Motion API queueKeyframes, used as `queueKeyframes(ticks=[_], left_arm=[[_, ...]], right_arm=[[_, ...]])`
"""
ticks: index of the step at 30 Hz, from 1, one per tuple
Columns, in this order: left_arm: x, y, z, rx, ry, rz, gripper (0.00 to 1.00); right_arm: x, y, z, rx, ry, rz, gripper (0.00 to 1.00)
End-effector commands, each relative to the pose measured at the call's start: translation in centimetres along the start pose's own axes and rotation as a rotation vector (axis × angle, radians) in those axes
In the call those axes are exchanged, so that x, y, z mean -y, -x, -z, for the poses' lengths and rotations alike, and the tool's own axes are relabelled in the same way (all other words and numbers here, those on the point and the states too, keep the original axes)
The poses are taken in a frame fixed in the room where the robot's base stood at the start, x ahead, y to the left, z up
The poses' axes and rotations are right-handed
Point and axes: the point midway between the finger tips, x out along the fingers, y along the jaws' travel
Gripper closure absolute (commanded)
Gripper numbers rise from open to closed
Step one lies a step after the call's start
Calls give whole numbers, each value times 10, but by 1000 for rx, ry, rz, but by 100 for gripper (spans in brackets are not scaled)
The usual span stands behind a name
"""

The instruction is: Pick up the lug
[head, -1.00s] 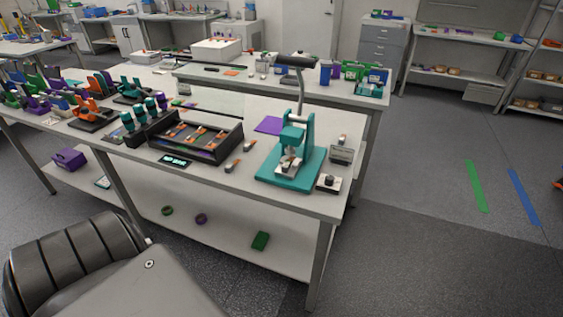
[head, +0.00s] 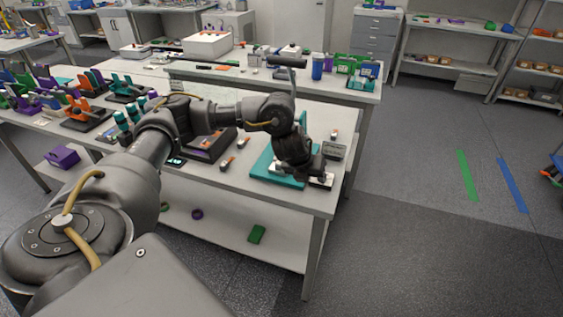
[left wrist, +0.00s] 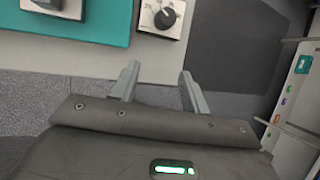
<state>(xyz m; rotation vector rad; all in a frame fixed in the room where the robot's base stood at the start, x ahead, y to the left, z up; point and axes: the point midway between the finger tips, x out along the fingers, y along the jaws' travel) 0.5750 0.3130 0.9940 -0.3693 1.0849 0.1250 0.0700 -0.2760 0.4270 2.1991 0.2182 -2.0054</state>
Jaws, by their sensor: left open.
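Small grey pieces with orange ends, which may be lugs, lie on the white table (head: 240,185): one piece (head: 243,141) and another (head: 227,164) are left of the teal press, and a third (head: 334,134) is behind it. I cannot tell which one is the lug. My left gripper (head: 303,170) is over the table's front right, beside the teal base (head: 262,163). In the left wrist view my left gripper (left wrist: 160,72) is open with nothing between its fingers. The white knob box (left wrist: 162,18) is just beyond the fingertips. My right gripper is not in view.
My left arm hides much of the press and the black tray (head: 213,150). A grey display box (head: 333,150) stands right of the press. The floor to the right is open, with green (head: 467,175) and blue (head: 511,185) strips.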

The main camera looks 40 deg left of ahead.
Motion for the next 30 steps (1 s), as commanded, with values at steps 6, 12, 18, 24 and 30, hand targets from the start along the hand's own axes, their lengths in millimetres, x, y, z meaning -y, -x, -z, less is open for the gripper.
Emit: queueKeyframes(ticks=[6, 12, 18, 24, 30], left_arm=[[-84, 52, -51, -17, -21, -200, 55], [-108, 69, -60, -35, -11, -252, 55], [-112, 54, -57, -39, -10, -254, 55], [-119, 27, -57, -40, -9, -253, 55], [-123, 15, -57, -36, -11, -253, 55]], right_arm=[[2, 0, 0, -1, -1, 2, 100], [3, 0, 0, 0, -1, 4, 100], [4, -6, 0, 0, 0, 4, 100], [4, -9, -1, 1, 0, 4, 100], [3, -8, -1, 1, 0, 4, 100]])
